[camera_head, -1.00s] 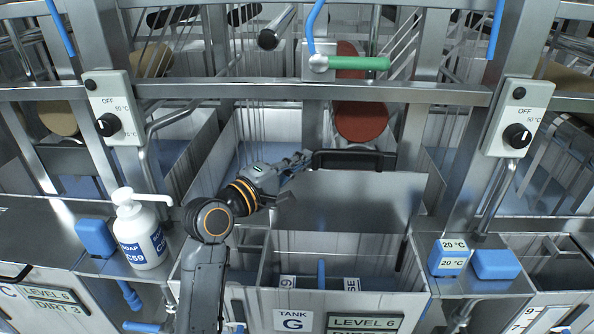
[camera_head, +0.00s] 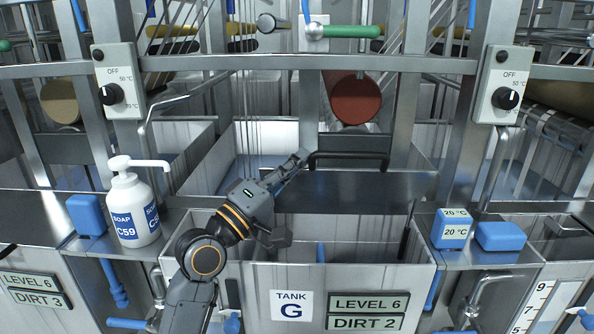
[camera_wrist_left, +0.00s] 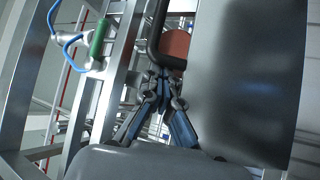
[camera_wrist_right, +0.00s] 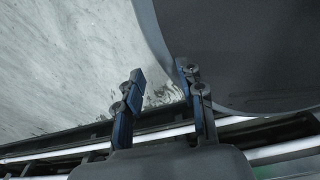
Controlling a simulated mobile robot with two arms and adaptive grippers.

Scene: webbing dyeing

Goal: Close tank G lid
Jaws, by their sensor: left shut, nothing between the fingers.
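The tank G lid (camera_head: 370,186) is a grey metal plate with a black bar handle (camera_head: 348,155) along its far edge. It stands raised at a slant behind tank G's open front compartment. The tank front (camera_head: 245,285) carries a "TANK G" label (camera_head: 291,305). My left gripper (camera_head: 299,158) is shut and empty, its tips close to the handle's left end; contact is unclear. In the left wrist view, the shut tips (camera_wrist_left: 163,74) lie by the handle (camera_wrist_left: 153,45), beside the lid plate (camera_wrist_left: 245,75). My right gripper (camera_wrist_right: 161,70) is open and empty, seen only in its wrist view.
A soap bottle (camera_head: 133,205) and a blue block (camera_head: 87,214) stand left of the tank. Blue blocks (camera_head: 500,237) sit to the right. A green-handled valve (camera_head: 350,31), a red roller (camera_head: 351,97) and frame posts lie behind the lid. Control boxes (camera_head: 500,88) hang on the posts.

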